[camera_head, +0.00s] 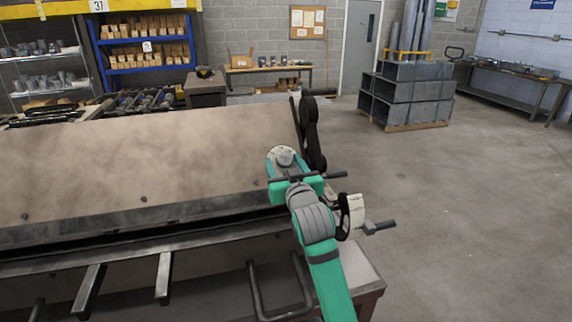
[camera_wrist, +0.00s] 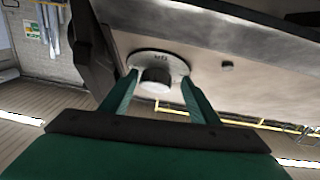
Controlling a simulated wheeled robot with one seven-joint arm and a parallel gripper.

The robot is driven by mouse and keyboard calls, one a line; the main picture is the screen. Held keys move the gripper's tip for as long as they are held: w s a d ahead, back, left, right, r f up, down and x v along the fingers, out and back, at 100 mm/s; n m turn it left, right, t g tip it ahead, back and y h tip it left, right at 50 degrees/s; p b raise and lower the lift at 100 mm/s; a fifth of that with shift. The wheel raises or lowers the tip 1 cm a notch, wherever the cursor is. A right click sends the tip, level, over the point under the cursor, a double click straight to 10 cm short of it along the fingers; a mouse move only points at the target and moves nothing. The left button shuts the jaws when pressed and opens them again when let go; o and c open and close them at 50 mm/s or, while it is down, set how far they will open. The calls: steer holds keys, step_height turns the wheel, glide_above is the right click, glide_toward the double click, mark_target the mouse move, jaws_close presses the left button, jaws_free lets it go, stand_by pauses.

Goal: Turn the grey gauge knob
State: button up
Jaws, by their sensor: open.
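The grey gauge knob (camera_wrist: 156,77) is a short round cylinder on a pale round dial plate (camera_wrist: 150,57) with dark markings, on the machine's broad beige plate (camera_wrist: 235,74). In the head view the knob (camera_head: 286,156) is at the right end of that plate, beyond my arm. My green gripper (camera_wrist: 159,84) is open, with one finger on each side of the knob. A gap shows between the knob and each finger, so the gripper does not hold it. In the head view my gripper (camera_head: 287,164) is at the dial, partly hidden by my wrist.
A dark upright arm (camera_head: 311,132) stands close to the right of the dial. A crank handle (camera_head: 379,227) juts out at the machine's right end. A small dark bolt (camera_wrist: 227,66) is on the plate. Stacked metal ducts (camera_head: 408,93) stand far back right; the right floor is clear.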

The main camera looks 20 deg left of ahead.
steer(key=shift+d, duration=0.3)
steer(key=c, duration=1.1)
